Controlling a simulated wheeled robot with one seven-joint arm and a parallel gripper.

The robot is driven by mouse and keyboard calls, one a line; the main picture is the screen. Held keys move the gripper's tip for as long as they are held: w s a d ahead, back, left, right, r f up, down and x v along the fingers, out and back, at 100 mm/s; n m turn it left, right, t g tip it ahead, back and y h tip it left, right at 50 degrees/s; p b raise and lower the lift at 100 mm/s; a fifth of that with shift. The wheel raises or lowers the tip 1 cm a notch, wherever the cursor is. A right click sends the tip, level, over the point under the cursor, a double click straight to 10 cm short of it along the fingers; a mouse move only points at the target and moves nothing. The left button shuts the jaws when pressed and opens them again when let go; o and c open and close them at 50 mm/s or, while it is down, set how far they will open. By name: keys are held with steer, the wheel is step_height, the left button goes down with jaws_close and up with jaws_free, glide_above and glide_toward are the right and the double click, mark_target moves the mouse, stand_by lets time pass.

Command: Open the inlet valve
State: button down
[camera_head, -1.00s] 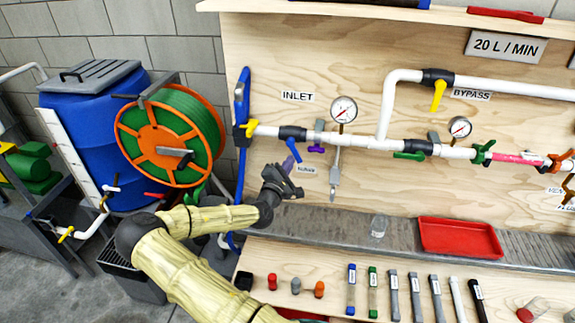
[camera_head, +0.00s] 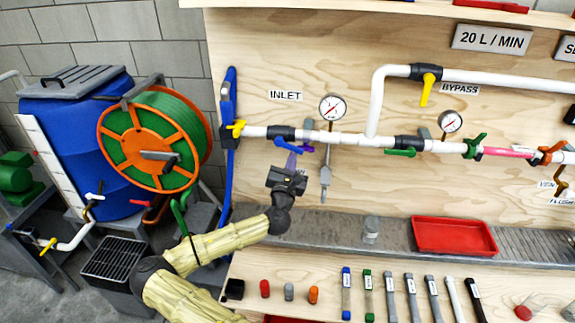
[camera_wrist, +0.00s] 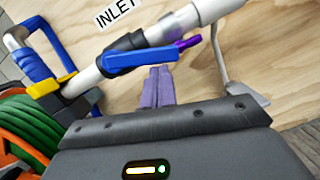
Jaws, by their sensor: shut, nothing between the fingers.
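The inlet valve's dark body (camera_head: 281,132) sits on the white pipe below the INLET label (camera_head: 285,96). Its blue handle (camera_head: 288,143) points right, close to the pipe's line but tilted a little below it. The blue handle also shows large in the wrist view (camera_wrist: 140,58). My gripper (camera_head: 291,158) is shut and empty, its purple fingers pointing up just below the handle. In the wrist view, the fingertips (camera_wrist: 160,72) are just under the handle's right end; whether they touch it I cannot tell.
A small purple handle (camera_wrist: 188,43) is close to the right of the blue one. A gauge (camera_head: 333,107) and a thin hanging tube (camera_head: 325,178) stand right of it.

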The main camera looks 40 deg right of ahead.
steer(key=shift+s+d+r+n+t, duration=0.15)
steer(key=shift+r+n, duration=0.1)
steer(key=shift+n, duration=0.4)
steer(key=shift+s+d+r+n+t, duration=0.1)
steer(key=shift+r+n+t, duration=0.1)
steer(key=shift+n, duration=0.45)
steer(key=s+a+f+b, duration=0.5)
steer(key=a+f, duration=0.1)
steer(key=a, duration=0.2)
steer(key=shift+s+f, duration=0.2)
steer(key=shift+s, duration=0.05)
steer(key=shift+a, duration=0.1)
